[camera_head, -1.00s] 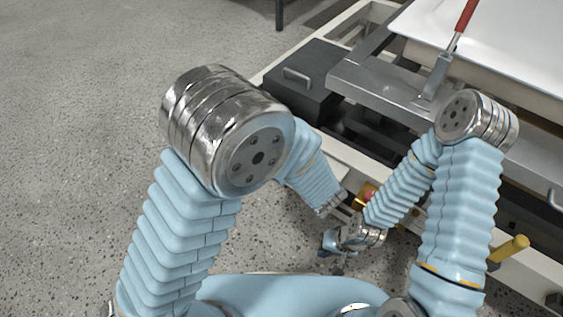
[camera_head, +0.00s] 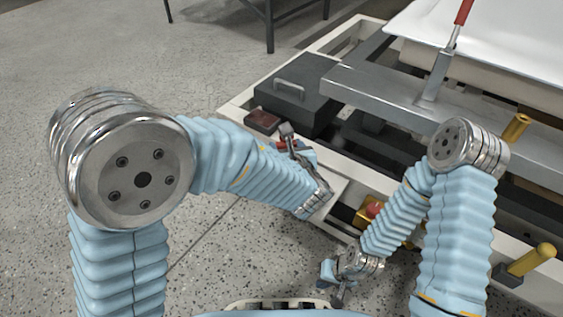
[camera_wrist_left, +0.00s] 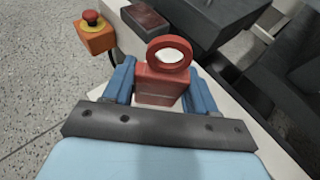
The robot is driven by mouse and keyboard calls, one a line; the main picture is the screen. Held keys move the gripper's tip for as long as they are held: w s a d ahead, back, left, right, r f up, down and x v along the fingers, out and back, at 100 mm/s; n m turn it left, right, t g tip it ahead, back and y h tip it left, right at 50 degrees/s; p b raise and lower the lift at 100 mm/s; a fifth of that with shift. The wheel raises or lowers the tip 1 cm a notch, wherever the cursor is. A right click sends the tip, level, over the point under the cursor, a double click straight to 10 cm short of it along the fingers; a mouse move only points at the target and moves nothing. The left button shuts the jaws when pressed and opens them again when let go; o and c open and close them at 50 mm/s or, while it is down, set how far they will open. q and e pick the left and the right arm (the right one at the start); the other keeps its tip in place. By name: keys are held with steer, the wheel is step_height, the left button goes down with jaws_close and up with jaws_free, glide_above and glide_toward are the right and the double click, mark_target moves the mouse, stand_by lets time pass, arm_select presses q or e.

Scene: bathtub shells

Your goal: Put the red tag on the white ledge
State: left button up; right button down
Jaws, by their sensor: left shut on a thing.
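The red tag (camera_wrist_left: 158,82), a block with a ring on top, is held between the blue fingers of my left gripper (camera_wrist_left: 160,84) in the left wrist view. In the head view a little of the tag (camera_head: 287,145) shows at my left gripper (camera_head: 290,148), above the white ledge (camera_head: 338,192) along the machine's near side. The ledge (camera_wrist_left: 238,118) also shows under and right of the fingers in the wrist view. I cannot tell whether the tag touches it. My right gripper (camera_head: 341,292) hangs low in front of the machine, its jaw state unclear.
A dark red box (camera_head: 262,121) sits on the frame beside a black box with a handle (camera_head: 292,88). A red-knobbed yellow box (camera_head: 369,212) is near my right arm. A grey beam (camera_head: 410,105) and yellow pegs (camera_head: 530,259) lie to the right. The wrist view shows an orange stop button (camera_wrist_left: 94,35).

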arm_select(q)
steer(key=f, duration=0.1)
steer(key=w+f+b, duration=0.1)
steer(key=f, duration=0.1)
steer(key=a+f, duration=0.1)
steer(key=shift+w+a+f+b, duration=0.1)
steer(key=shift+w+f+b, duration=0.15)
steer(key=shift+f+b, duration=0.1)
steer(key=shift+f, duration=0.3)
steer(key=shift+f, duration=0.1)
steer(key=o, duration=1)
